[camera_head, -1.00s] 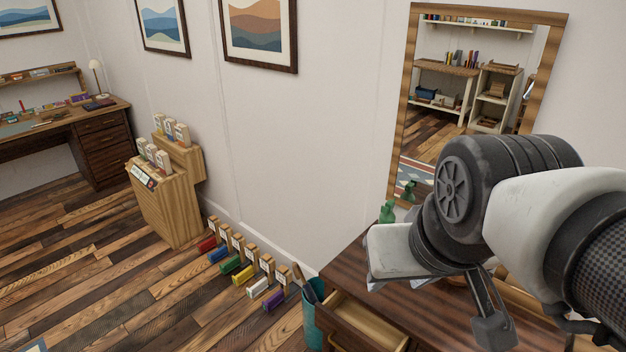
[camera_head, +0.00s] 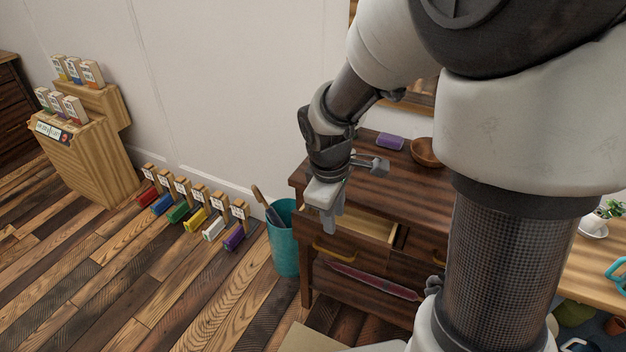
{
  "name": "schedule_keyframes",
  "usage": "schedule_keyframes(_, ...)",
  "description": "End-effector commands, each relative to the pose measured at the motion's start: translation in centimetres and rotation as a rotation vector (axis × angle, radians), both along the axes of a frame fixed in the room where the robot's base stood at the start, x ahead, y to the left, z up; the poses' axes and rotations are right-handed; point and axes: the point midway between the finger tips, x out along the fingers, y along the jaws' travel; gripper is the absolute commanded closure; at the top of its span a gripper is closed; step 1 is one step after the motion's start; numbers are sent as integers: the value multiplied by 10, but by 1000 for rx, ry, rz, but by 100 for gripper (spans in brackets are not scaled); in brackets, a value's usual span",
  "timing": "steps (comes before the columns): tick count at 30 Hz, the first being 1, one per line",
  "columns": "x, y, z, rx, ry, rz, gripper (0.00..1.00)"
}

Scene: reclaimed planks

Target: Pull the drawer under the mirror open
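A dark wooden table with drawers (camera_head: 400,190) stands against the wall under the mirror, whose wooden lower frame (camera_head: 418,104) shows partly behind my arm. Its left drawer (camera_head: 345,243) is pulled partway out, with the light interior showing and a brass handle (camera_head: 333,256) on its front. A second drawer (camera_head: 412,268) to the right looks shut and is partly hidden by my arm. My gripper (camera_head: 354,196) is over the left drawer's opening, with its fingers spread apart and nothing seen between them. Whether a finger touches the drawer is unclear.
A teal bin (camera_head: 284,240) with tools stands close to the table's left side. A purple block (camera_head: 390,142) and wooden bowl (camera_head: 425,152) sit on the tabletop. A pinkish long object (camera_head: 372,281) lies on the lower shelf.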

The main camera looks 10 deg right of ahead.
Motion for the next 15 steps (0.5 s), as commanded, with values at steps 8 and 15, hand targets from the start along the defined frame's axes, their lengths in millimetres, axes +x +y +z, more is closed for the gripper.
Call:
schedule_keyframes(8,6,-6,-51,-1,5,-3,72)
schedule_keyframes(15,14,-12,-103,1,5,-5,72)
